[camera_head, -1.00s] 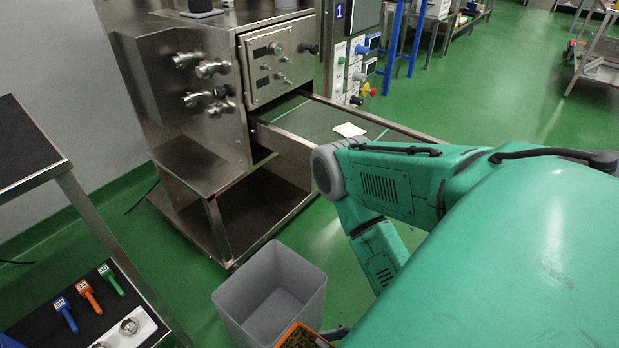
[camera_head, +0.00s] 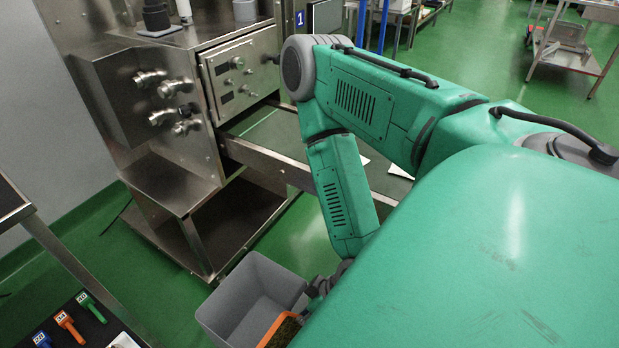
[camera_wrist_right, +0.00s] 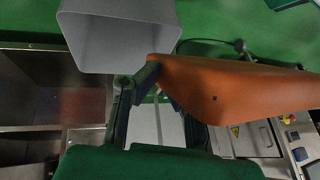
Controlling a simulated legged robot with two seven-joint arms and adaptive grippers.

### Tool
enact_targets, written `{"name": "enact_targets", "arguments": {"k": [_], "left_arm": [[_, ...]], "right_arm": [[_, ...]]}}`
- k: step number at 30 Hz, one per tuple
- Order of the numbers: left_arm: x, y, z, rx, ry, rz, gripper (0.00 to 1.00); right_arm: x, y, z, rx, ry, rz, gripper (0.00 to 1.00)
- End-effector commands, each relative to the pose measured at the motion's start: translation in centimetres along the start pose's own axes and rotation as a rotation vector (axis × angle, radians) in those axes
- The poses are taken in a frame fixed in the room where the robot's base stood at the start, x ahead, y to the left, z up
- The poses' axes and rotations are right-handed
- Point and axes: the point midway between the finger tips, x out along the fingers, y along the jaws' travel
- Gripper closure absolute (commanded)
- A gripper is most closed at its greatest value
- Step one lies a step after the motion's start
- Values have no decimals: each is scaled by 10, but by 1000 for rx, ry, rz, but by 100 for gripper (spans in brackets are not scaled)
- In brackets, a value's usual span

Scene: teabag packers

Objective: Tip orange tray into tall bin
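The tall grey bin (camera_head: 232,309) stands on the green floor at the bottom middle of the head view, its open top facing up. The orange tray (camera_head: 270,333) overlaps its right side and holds dark, loose greenish-brown contents. In the wrist view the grey bin (camera_wrist_right: 118,40) is at the top, with the orange tray (camera_wrist_right: 215,90) to its right and one corner close to the bin. My right gripper (camera_wrist_right: 143,80) is shut on the tray's edge at that corner. In the head view my green right arm hides much of the gripper. My left gripper is not in view.
A black-topped bench (camera_head: 75,320) with coloured-handled tools is at the lower left. Green floor (camera_head: 110,240) lies clear between the bench and machine.

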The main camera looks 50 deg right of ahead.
Motion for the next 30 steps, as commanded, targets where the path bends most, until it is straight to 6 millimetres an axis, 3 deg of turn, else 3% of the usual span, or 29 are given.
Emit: {"name": "enact_targets", "arguments": {"k": [30], "left_arm": [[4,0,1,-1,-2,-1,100]], "right_arm": [[22,108,-92,-2,5,1,100]]}}
